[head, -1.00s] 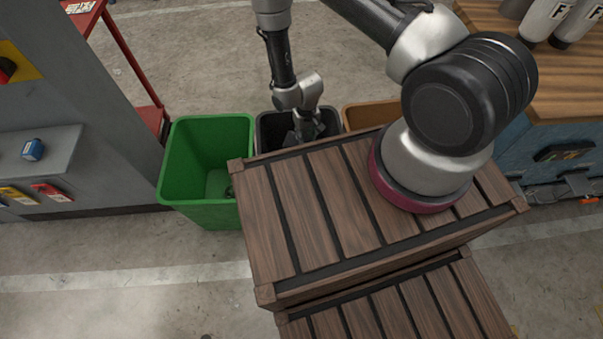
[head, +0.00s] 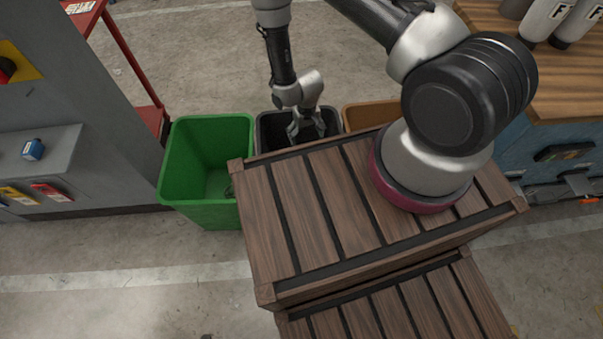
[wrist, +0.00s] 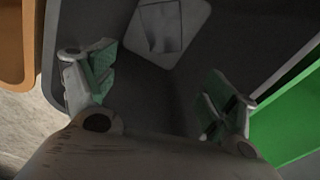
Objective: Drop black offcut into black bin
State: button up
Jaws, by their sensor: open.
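The black bin (head: 268,126) stands between the green and orange bins, partly hidden behind the wooden crate. My gripper (head: 305,134) points down at the bin's mouth, with its fingers apart and nothing seen between them. In the wrist view, my gripper (wrist: 158,88) is open over the bin's dark inside. Below the fingertips, a grey rounded square patch (wrist: 145,40) with a darker four-sided shape on it shows inside the bin. I cannot tell for certain whether the darker shape is the black offcut.
The green bin (head: 240,140) stands left of the black bin and the orange bin (head: 362,115) right of it. The slatted wooden crate (head: 285,215) is close in front. A wooden-topped bench (head: 560,95) stands at right, a grey cabinet (head: 90,150) at left.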

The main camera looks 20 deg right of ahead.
jog(key=shift+r, duration=2.35)
notch_tip(320, 180, up, 12)
